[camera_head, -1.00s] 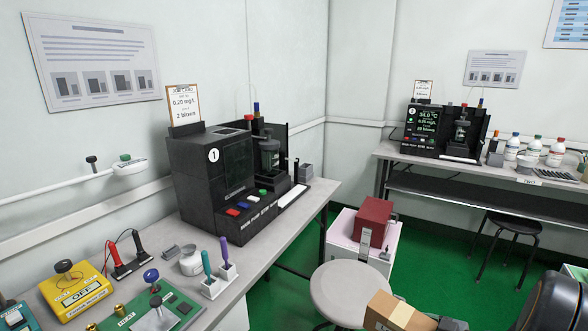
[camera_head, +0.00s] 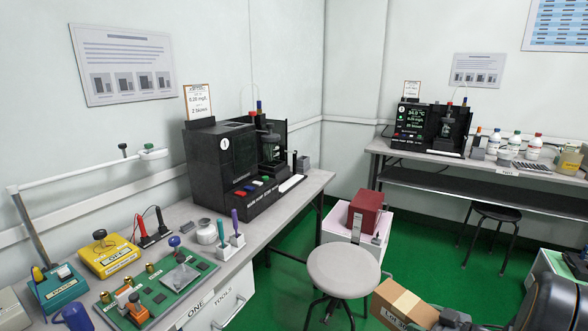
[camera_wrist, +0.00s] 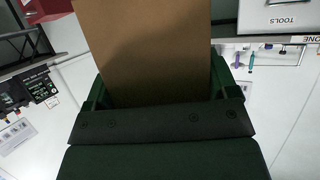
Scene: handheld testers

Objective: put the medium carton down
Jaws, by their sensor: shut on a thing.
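The medium carton (camera_head: 402,304) is a brown cardboard box with a paler tape strip and a label that reads in part "Lot". It is at the bottom right of the head view, held in the air in front of the stool. It also fills the upper middle of the wrist view (camera_wrist: 145,50). My gripper (camera_wrist: 155,88) is shut on the carton, with a green finger on each side of it. In the head view the dark gripper body is at the carton's right, and the fingers are mostly hidden.
A round grey stool (camera_head: 343,268) stands beyond the carton. The left bench (camera_head: 190,222) holds a black tester (camera_head: 225,165), a green board (camera_head: 165,290) and small tools. The back bench (camera_head: 400,152) holds a second tester and bottles.

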